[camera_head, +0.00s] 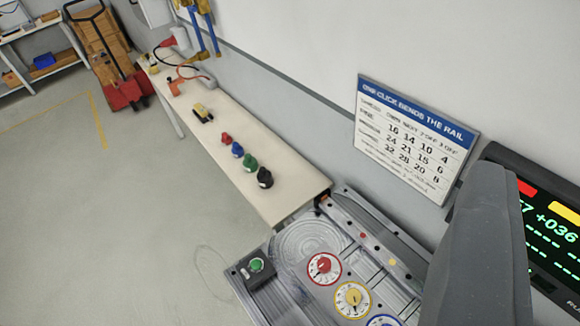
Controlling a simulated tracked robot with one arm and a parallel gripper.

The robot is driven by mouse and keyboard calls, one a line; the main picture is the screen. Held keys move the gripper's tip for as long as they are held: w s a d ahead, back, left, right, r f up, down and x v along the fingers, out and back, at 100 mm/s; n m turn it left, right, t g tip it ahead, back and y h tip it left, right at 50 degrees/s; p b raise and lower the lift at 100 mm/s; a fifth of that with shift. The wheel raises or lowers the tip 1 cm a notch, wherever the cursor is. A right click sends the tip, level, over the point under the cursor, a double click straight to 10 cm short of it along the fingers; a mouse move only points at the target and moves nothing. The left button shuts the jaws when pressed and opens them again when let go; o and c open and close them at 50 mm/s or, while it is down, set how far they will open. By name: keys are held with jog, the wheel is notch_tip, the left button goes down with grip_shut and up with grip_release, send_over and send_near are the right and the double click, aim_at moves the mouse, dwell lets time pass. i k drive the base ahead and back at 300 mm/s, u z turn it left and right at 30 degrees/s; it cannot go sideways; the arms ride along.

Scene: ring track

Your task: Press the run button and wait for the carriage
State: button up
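A green round button (257,265) sits on a small black box at the left corner of a grey metal machine (285,290), low in the middle of the view. I take it for the run button; its label is too small to read. Nothing touches it. A large dark grey part of mine, seemingly my gripper (485,255), fills the lower right, right of the button and apart from it. Its fingertips cannot be made out, so whether it is open is unclear. I cannot pick out a carriage. Part of the machine is hidden behind the grey part and cut off below.
Red (324,268) and yellow (352,299) dials, and a partly cut-off blue one, sit on the machine. A long bench (285,200) bears small coloured objects. Floor at left is clear.

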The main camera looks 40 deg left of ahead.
aim_at(256, 263)
jog(key=u, duration=0.35)
jog(key=k, duration=1.05)
jog(key=u, duration=0.7)
jog(key=i, duration=0.6)
jog(key=z, duration=0.3)
